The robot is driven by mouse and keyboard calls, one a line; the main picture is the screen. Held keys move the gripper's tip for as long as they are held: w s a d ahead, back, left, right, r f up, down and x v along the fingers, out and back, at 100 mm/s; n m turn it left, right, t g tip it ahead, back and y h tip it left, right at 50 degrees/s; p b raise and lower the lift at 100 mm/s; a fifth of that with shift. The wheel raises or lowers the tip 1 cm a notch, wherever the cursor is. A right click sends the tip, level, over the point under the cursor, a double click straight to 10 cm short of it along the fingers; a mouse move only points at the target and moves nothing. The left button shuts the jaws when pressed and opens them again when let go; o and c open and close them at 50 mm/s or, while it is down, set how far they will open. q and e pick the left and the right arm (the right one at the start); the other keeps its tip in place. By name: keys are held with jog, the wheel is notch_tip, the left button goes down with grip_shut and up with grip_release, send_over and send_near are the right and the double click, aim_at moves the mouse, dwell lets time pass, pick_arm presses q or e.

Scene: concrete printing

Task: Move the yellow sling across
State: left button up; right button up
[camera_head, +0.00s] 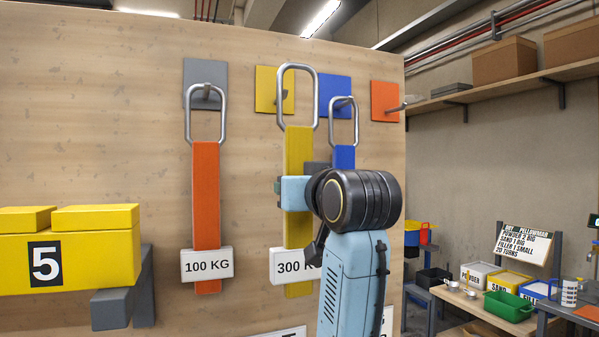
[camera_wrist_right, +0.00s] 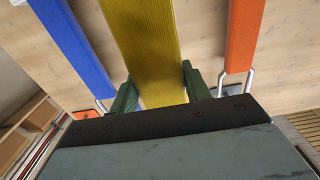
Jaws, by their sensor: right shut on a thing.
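The yellow sling (camera_head: 298,150) hangs upright in front of the wooden panel, with a metal loop (camera_head: 317,95) at its top and a 300 KG tag (camera_head: 292,264) low down. My right gripper (camera_head: 297,192) is shut on its strap at mid-height. In the right wrist view the yellow strap (camera_wrist_right: 150,45) runs between the two green fingers (camera_wrist_right: 158,92). The loop overlaps the hook on the yellow plate (camera_head: 264,88); I cannot tell whether it rests on it. My left gripper is not in view.
An orange sling (camera_head: 206,180) tagged 100 KG hangs at left below a grey plate (camera_head: 204,72). A blue sling (camera_head: 344,156) hangs close at right below a blue plate (camera_head: 334,84). The orange plate (camera_head: 384,100) has a bare hook. Yellow blocks (camera_head: 70,255) sit at lower left.

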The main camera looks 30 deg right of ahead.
jog(key=f+x, duration=0.1)
jog(key=x, duration=0.9)
jog(key=shift+w+f, duration=0.4)
dwell(0.9)
dwell(0.4)
dwell(0.3)
jog(key=o, duration=1.3)
jog(key=shift+o, duration=0.4)
jog(key=shift+f, duration=0.15)
